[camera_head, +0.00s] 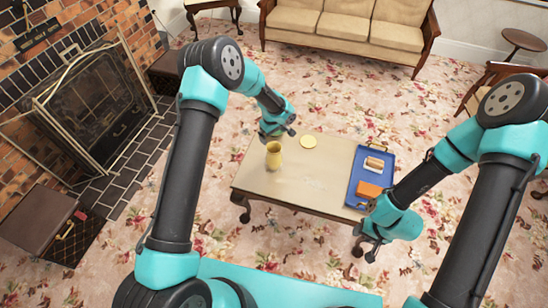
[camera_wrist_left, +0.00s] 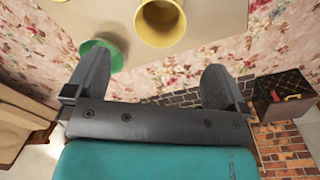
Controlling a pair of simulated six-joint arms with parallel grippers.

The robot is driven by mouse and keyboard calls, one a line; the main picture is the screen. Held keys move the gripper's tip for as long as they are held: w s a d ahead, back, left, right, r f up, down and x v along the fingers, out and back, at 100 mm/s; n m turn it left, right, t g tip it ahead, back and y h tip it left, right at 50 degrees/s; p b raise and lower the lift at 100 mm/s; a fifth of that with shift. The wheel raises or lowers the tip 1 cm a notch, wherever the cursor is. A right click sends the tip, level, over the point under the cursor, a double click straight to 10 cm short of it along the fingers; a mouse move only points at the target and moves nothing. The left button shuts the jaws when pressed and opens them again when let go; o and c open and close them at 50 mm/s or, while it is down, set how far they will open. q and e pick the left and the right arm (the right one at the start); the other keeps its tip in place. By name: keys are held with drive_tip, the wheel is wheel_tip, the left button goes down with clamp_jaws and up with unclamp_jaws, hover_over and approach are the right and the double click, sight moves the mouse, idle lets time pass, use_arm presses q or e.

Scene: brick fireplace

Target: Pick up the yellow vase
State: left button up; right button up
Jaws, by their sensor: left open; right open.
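The yellow vase (camera_head: 274,155) stands upright on the left part of the low table (camera_head: 262,182). My left gripper (camera_head: 281,133) is open and empty, just behind and above the vase in the head view. In the left wrist view the vase's open mouth (camera_wrist_left: 160,20) shows at the top edge, beyond the fingers of my left gripper (camera_wrist_left: 153,76) and not between them. My right gripper (camera_head: 369,245) is open and empty, low near the table's front right corner.
A blue tray (camera_head: 387,156) on the table's right holds an orange block (camera_head: 369,190) and a wooden item (camera_head: 375,164). A pale yellow disc (camera_head: 308,142) lies right of the vase. A green round thing (camera_wrist_left: 102,53) shows in the wrist view. The table's middle is clear.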

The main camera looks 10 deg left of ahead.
sight(274, 148)
use_arm(q)
wheel_tip(274, 148, down, 6)
drive_tip(key=shift+r, duration=0.1)
idle(0.4)
drive_tip(key=shift+w+f, duration=0.15)
drive_tip(key=shift+f, duration=2.45)
drive_tip(key=shift+c, duration=0.2)
drive_tip(key=c, duration=1.3)
drive_tip(key=shift+r, duration=0.1)
